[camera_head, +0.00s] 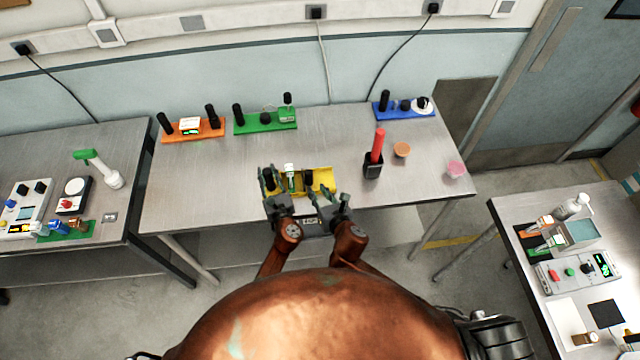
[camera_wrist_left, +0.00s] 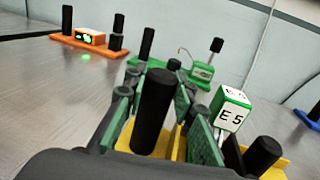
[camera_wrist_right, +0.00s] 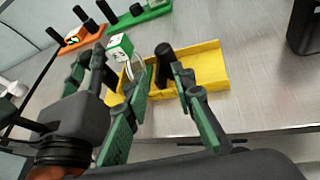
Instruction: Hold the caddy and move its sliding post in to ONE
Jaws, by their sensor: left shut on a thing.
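The yellow caddy (camera_head: 326,178) lies near the front edge of the middle table. It carries a black post at its left end (camera_wrist_left: 153,110), a white and green block marked E5 (camera_wrist_left: 231,112), and a second black post (camera_wrist_right: 163,68) right of the block. My left gripper (camera_head: 270,180) is shut on the left post, with a green pad on either side. My right gripper (camera_head: 314,189) is open; in the right wrist view the second post stands between and beyond its fingers, and contact cannot be told. No mark reading ONE is legible.
Orange (camera_head: 207,132), green (camera_head: 250,127) and blue (camera_head: 415,114) caddies stand along the table's back. A black holder with a red stick (camera_head: 377,146), an orange-brown disc (camera_head: 402,150) and a pink disc (camera_head: 456,169) are to the right. Table surface is clear left of the yellow caddy.

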